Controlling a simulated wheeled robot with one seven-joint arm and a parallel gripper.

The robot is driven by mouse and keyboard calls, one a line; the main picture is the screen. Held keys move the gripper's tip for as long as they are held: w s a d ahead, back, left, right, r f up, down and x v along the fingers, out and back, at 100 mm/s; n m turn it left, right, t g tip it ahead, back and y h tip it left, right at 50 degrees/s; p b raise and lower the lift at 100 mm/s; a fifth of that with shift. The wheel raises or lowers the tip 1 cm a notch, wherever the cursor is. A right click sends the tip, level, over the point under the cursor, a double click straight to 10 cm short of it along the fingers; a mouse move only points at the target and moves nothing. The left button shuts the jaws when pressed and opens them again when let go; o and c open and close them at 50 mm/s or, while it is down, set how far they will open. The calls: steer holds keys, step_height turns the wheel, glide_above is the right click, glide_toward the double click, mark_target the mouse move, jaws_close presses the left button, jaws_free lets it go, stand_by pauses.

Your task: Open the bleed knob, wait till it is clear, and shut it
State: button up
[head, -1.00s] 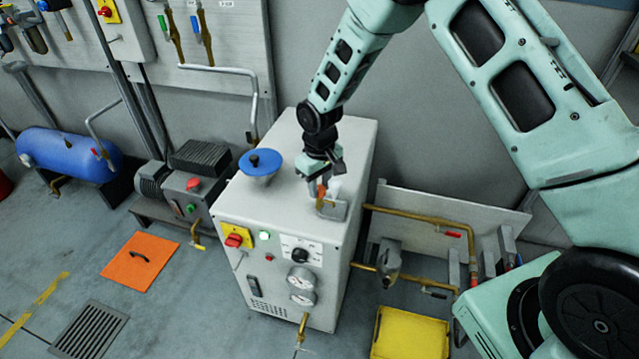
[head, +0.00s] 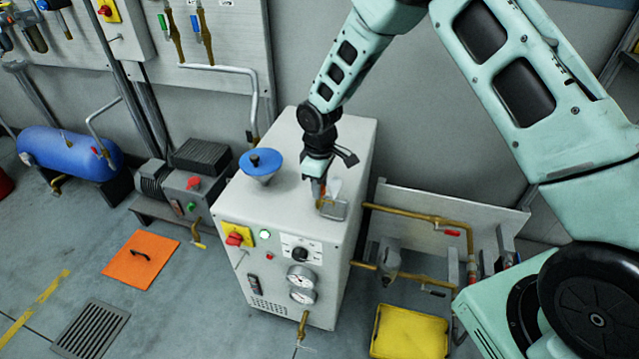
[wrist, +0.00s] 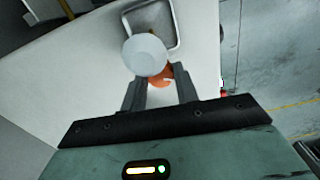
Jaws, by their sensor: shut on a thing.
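The bleed knob (wrist: 157,76) is the orange piece between my fingertips in the wrist view, largely hidden by the fingers and a pale round cup (wrist: 145,54). My gripper (wrist: 162,82) is shut on it. In the head view my gripper (head: 318,188) points down at the top of the white cabinet (head: 226,207), where a bit of orange shows at the fingers. The pale cup stands beside the knob, over a small grey metal tray (wrist: 178,40). I cannot make out any fluid in the cup.
A blue funnel-like dish (head: 262,170) stands on the cabinet top, left of my gripper. Gauges (head: 301,279), a selector and a red switch are on the front. Brass pipes (head: 410,216) run at the right, above a yellow tray (head: 410,335) on the floor.

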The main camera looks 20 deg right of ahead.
steer(key=o, duration=1)
steer(key=shift+r, duration=0.1)
step_height(320, 180, up, 17)
steer(key=shift+r+b, duration=0.15)
steer(key=shift+b, duration=0.4)
steer(key=s+a+r, duration=0.2)
steer(key=s+a, duration=0.2)
steer(key=s, duration=0.5)
steer(key=s+a+r, duration=0.3)
steer(key=s+a, duration=0.1)
steer(key=s, duration=1)
steer(key=s+d+m, duration=0.1)
steer(key=s, duration=0.4)
steer(key=s+d+m, duration=0.1)
steer(key=s, duration=0.4)
steer(key=shift+f+y, duration=0.2)
steer(key=shift+y, duration=0.1)
